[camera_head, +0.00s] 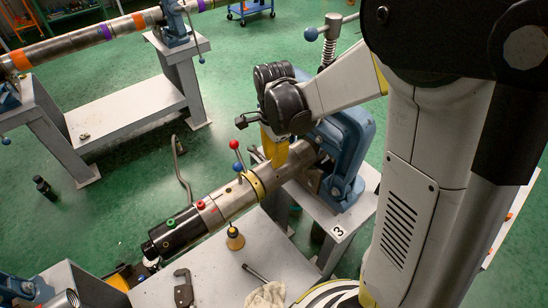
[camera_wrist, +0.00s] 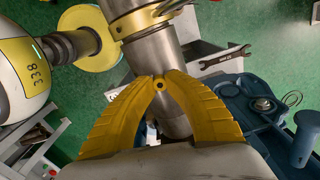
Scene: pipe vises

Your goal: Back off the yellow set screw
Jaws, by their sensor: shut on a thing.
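The yellow set screw (camera_wrist: 159,84) shows in the wrist view as a small yellow round head with a dark socket, on the metal pipe (camera_wrist: 155,55). My gripper (camera_wrist: 160,80) has its two yellow fingers closed in from both sides, with the tips on the screw. In the head view my gripper (camera_head: 275,158) points down onto the pipe (camera_head: 231,198) near the blue vise (camera_head: 348,150), and its fingers hide the screw there. A yellow collar (camera_head: 255,184) sits around the pipe next to the gripper. Green (camera_head: 201,204) and red screws sit on the pipe's black end.
Levers with red (camera_head: 234,144) and blue balls rise close beside my gripper. A wrench (camera_wrist: 225,59) lies in the wrist view. A second pipe (camera_head: 75,40) stands behind on its own bench.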

